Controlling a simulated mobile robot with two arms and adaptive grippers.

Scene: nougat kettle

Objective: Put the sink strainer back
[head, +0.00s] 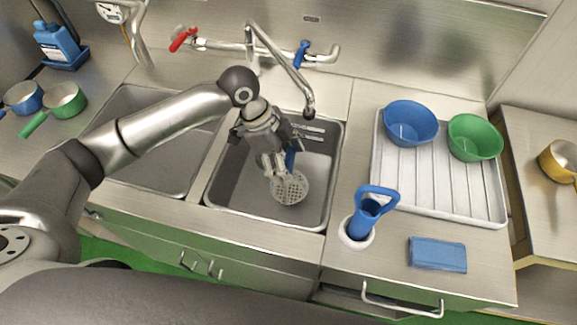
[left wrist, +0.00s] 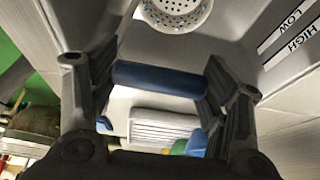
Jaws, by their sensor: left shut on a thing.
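The sink strainer (head: 290,188), a pale round piece full of holes, shows in the right-hand sink basin (head: 240,200) in the head view. Its perforated face also shows at the top of the left wrist view (left wrist: 176,10). My left gripper (head: 280,160) reaches down into this basin, just above the strainer. It is shut on a blue bar-like handle (left wrist: 160,78), which spans between its fingers. The handle seems to belong to the strainer, but the join is hidden. I cannot tell whether the strainer touches the basin floor. My right gripper is not in view.
The faucet spout (head: 290,75) hangs behind my left gripper. A left basin (head: 150,170) lies under my arm. On the right are a white drain tray (head: 440,190) with blue and green bowls, a blue tool (head: 370,205) in a white holder, and a blue cloth (head: 438,255).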

